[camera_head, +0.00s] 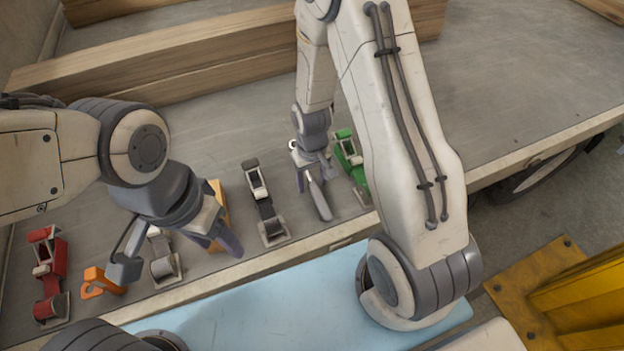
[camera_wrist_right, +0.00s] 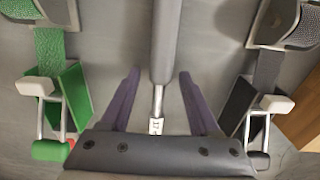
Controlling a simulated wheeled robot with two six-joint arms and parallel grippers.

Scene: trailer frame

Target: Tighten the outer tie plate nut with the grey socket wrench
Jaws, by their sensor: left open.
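The grey socket wrench (camera_wrist_right: 163,45) lies on the grey trailer bed, its thick grey handle and thin silver shaft between the fingers of my right gripper (camera_wrist_right: 158,85). Both purple fingers stand apart from it, with a gap on each side. In the head view, the handle (camera_head: 320,201) points toward the bed's front edge, below my right gripper (camera_head: 308,168). My left gripper (camera_head: 182,252) is open and empty at the left, over the front of the bed near a grey ratchet buckle. I cannot make out the outer tie plate nut in either view.
A green buckle (camera_head: 349,155) and a black buckle (camera_head: 264,203) flank the wrench. A red buckle (camera_head: 48,272), an orange piece (camera_head: 98,283) and a yellow-brown block (camera_head: 219,193) sit further left. Wooden beams (camera_head: 190,55) lie behind. The bed at right (camera_head: 520,80) is clear.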

